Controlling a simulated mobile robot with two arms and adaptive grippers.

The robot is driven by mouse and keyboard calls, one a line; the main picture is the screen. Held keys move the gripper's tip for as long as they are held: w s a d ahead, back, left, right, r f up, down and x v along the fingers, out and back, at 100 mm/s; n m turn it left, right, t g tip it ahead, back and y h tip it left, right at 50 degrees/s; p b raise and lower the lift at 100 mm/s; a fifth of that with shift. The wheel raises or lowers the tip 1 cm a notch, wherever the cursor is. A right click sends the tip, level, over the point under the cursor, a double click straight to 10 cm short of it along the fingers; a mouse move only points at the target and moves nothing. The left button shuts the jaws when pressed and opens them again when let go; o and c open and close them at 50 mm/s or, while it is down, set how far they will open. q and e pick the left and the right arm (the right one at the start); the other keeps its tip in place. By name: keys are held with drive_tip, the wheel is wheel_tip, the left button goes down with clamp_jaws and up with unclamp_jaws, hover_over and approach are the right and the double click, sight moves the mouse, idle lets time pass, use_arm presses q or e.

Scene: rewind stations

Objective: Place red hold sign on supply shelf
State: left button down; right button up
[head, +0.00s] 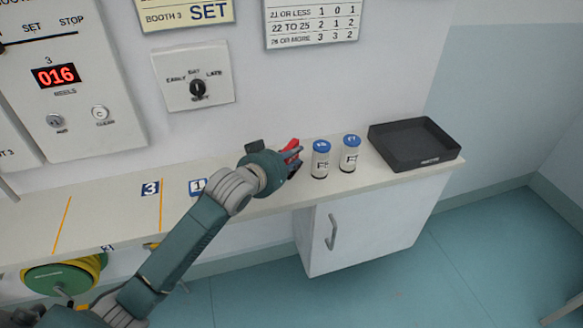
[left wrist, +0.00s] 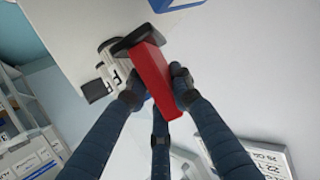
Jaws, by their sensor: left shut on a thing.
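The red hold sign (left wrist: 153,80) is a red block with a dark foot in the left wrist view. The fingers of my left gripper (left wrist: 157,88) are closed around it. In the head view only a small red part of the sign (head: 291,146) shows; my left gripper (head: 293,161) hides the rest. The gripper is over the pale shelf (head: 105,212) along the wall, just left of two blue-capped vials. I cannot tell whether the sign touches the shelf. My right gripper is not in view.
A blue-capped vial (head: 320,160) and a second one (head: 350,154) stand upright on the shelf. A black tray (head: 440,159) sits at its right end. A white cabinet (head: 365,235) is below. The shelf's left part, with orange lines, is largely bare.

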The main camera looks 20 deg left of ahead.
use_arm(q)
wheel_tip(320, 180, down, 4)
drive_tip(key=shift+f, duration=0.1)
drive_tip(key=c, duration=1.5)
unclamp_jaws()
drive_tip(key=shift+c, duration=0.2)
drive_tip(key=shift+s, duration=0.1)
drive_tip(key=v, duration=1.2)
